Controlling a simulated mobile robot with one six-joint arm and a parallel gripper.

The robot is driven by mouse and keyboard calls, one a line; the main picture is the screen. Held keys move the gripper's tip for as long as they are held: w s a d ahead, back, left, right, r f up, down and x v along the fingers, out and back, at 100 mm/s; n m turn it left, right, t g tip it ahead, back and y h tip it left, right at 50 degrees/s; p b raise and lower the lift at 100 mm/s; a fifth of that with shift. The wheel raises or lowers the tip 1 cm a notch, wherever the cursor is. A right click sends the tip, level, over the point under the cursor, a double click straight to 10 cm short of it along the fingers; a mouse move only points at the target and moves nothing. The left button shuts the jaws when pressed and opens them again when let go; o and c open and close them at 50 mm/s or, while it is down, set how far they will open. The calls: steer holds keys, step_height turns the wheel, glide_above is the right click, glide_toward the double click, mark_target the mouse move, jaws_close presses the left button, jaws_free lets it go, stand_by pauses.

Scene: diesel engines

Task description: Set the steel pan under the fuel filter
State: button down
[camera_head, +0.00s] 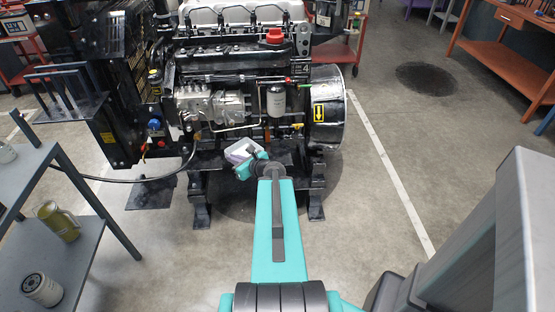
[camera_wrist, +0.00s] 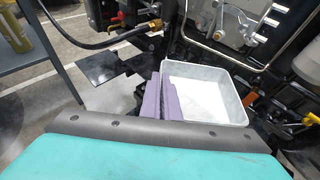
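The steel pan (camera_wrist: 212,100) is a shallow, light grey rectangular tray, empty inside, in the middle of the wrist view. In the head view the pan (camera_head: 238,152) is at the front of the engine, partly hidden by my wrist. My gripper (camera_wrist: 163,92) has two purple fingers close together, shut on the pan's left wall. The fuel filter (camera_head: 276,101) is a grey cylinder mounted upright on the engine's front. It is above and to the right of the pan in the head view, and the pan is not directly below it.
The diesel engine (camera_head: 215,65) stands on a black stand with feet. A black hose (camera_head: 120,180) runs on the left.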

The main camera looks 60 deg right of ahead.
steer(key=s+d+f+m+g+h+b, duration=0.1)
steer(key=s+d+f+m+h+b, duration=0.1)
steer(key=s+d+f, duration=0.5)
steer(key=s+f+m+h, duration=0.1)
steer(key=s+h, duration=0.1)
steer(key=s, duration=0.2)
steer(key=shift+d+f+m+g+b, duration=0.3)
steer(key=shift+d+f+b, duration=0.05)
steer(key=shift+d, duration=0.05)
steer(key=w+d+b, duration=0.1)
steer(key=b, duration=0.4)
steer(key=w+d+b, duration=0.1)
steer(key=d+b, duration=0.1)
steer(key=b, duration=0.3)
steer(key=shift+w+f, duration=0.2)
steer(key=shift+w, duration=0.1)
steer(key=b, duration=0.2)
steer(key=d+b, duration=0.1)
steer(key=b, duration=0.2)
steer(key=shift+w+d+f, duration=0.1)
steer(key=shift+w+d, duration=0.05)
steer(key=shift+w, duration=0.15)
